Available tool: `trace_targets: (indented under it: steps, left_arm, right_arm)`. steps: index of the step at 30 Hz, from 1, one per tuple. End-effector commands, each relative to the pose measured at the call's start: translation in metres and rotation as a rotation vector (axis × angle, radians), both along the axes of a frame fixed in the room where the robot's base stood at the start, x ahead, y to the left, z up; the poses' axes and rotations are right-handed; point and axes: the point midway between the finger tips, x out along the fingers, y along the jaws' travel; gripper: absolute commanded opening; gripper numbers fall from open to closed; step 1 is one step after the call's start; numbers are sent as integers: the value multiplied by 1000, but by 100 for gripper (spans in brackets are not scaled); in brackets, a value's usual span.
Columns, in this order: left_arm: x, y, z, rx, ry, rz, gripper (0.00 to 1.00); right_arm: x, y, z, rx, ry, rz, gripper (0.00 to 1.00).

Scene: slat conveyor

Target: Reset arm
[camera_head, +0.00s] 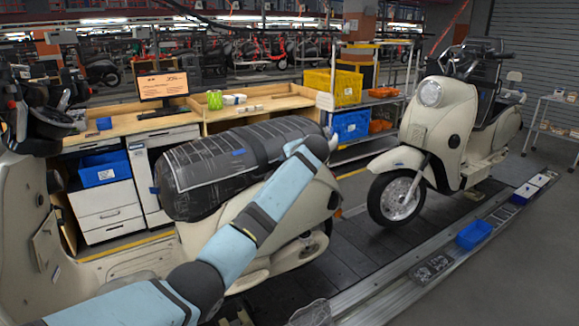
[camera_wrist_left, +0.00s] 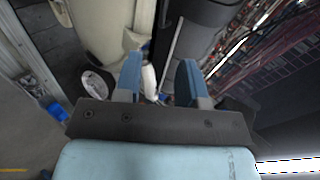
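My left arm (camera_head: 229,255), light blue with dark joints, comes in from the lower left of the head view. It reaches up and right across the near scooter, with its far end beside the dark wrapped seat. In the left wrist view my left gripper (camera_wrist_left: 160,83) has its two blue fingers clearly apart. No held object shows between them; pale and dark scooter parts appear beyond. I cannot make out the left fingers in the head view. My right gripper is not in view.
The near cream scooter (camera_head: 225,236) with its black wrapped seat (camera_head: 235,160) lies close under my left arm. A second cream scooter (camera_head: 440,122) stands farther right on the slat conveyor (camera_head: 375,250). A blue bin (camera_head: 473,235) sits on the rail. A wooden workbench (camera_head: 250,106) stands behind.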

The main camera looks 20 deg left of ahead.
Motion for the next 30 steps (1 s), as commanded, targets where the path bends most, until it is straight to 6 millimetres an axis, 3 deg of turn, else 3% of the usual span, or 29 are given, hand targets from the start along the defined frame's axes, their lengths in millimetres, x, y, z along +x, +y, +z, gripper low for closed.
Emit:
trace_targets:
  steps: [12, 14, 16, 20, 23, 27, 30]
  left_arm:
    - [-5, -4, 3, 0, 1, 1, 37]
    - [-6, -4, -2, -4, 3, -3, 37]
    - [-9, -5, -20, -19, 5, -16, 37]
    - [-28, -13, -83, -85, -3, -68, 37]
    - [-56, -21, -147, -169, -18, -116, 37]
    - [-107, -32, -227, -297, -45, -173, 37]
    - [-152, -39, -274, -392, -66, -200, 37]
  right_arm:
    - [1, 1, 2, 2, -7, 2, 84]
    - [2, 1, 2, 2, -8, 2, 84]
    - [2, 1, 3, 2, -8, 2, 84]
    - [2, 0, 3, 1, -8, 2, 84]
    - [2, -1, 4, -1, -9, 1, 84]
    - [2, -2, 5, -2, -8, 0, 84]
    - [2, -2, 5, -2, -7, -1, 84]
